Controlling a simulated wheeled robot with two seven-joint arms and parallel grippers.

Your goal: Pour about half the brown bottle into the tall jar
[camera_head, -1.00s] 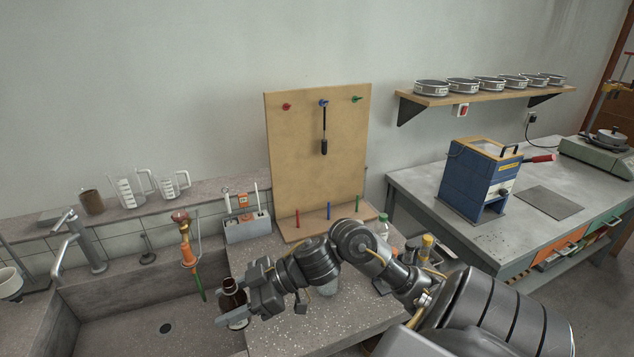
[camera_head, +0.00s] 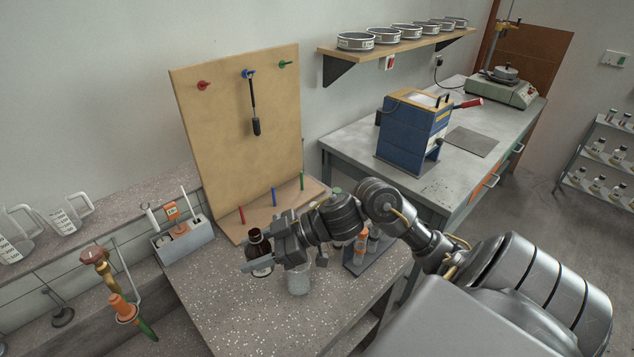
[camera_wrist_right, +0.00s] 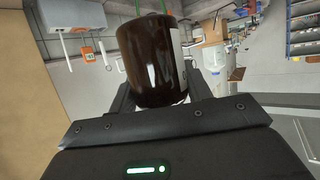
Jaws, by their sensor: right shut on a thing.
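The brown bottle (camera_head: 258,246) is held roughly upright, its open neck up, above the bench left of a clear glass jar. My right gripper (camera_head: 258,262) is shut around its body. In the right wrist view the dark brown bottle (camera_wrist_right: 152,62) fills the space between the fingers, with a pale label at its right edge. The clear jar (camera_head: 299,280), seemingly the tall jar, stands on the speckled bench just below my right wrist; part of its top is hidden by the gripper. The bottle is apart from the jar. My left gripper is not in view.
A pegboard (camera_head: 240,140) with coloured pegs stands behind. A grey holder (camera_head: 184,243) is at the left, near the sink with its tap (camera_head: 118,295). A dark rack (camera_head: 357,258) with small bottles stands right of the jar. The front of the bench (camera_head: 250,320) is clear.

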